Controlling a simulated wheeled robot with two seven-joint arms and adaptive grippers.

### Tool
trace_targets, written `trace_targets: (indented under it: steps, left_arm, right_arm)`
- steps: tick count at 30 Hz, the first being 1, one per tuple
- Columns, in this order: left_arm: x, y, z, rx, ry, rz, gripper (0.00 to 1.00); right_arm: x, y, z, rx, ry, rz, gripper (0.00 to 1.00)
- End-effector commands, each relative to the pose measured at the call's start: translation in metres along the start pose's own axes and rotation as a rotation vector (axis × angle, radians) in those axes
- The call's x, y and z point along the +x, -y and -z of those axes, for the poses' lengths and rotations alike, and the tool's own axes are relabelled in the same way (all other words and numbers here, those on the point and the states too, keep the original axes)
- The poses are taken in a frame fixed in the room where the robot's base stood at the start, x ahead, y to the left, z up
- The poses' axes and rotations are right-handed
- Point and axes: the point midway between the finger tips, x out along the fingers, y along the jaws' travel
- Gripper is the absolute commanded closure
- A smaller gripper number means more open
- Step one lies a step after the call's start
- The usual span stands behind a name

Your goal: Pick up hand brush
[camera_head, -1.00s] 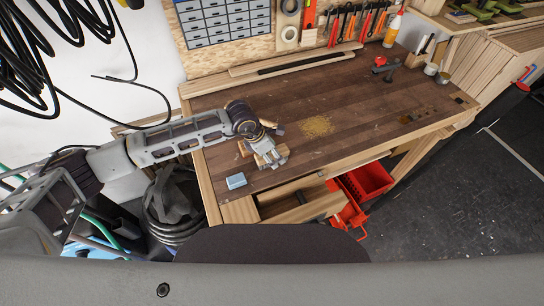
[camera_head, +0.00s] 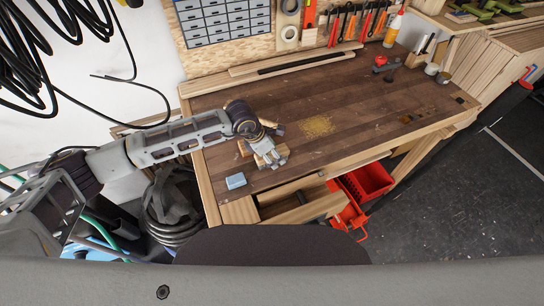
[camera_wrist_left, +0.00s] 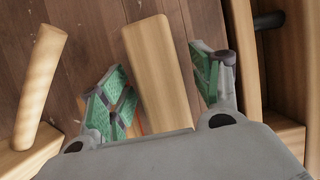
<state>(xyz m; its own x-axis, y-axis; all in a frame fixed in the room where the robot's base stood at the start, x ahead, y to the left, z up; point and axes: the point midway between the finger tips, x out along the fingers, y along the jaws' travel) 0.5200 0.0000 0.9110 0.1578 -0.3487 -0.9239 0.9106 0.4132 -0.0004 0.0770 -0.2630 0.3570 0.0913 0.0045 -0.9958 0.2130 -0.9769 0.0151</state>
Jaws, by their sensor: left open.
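The hand brush (camera_wrist_left: 160,88) shows in the left wrist view as a pale, flat wooden bar on the dark brown bench top; no bristles can be made out. My left gripper (camera_wrist_left: 157,62) is open, with its green-padded fingers on either side of the bar and a gap on each side. Its near end is hidden by the gripper body. In the head view my left gripper (camera_head: 272,158) is low over the front left of the workbench (camera_head: 350,95) and mostly covers the brush. My right gripper is not in view.
A wooden piece with a round handle (camera_wrist_left: 42,80) lies left of the gripper in the wrist view. A blue block (camera_head: 236,181) lies at the bench's front left corner. A sawdust pile (camera_head: 318,125) lies to the right. A red crate (camera_head: 370,180) sits below; the bench's middle is clear.

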Motion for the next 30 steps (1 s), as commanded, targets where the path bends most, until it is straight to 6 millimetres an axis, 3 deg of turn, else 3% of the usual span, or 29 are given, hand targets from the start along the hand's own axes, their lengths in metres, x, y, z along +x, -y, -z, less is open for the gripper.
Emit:
trace_targets:
  steps: [8,19,30]
  left_arm:
    - [-0.0002,-0.0001,0.0000,0.000,0.000,0.000,0.38]
    - [0.0000,0.0000,0.0001,0.000,0.000,0.000,0.86]
    - [-0.0009,-0.0001,-0.0004,0.000,0.000,0.000,0.87]
  right_arm:
    - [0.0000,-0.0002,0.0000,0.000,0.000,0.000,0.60]
    - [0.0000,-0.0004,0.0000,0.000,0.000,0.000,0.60]
    - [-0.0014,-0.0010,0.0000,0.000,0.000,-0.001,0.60]
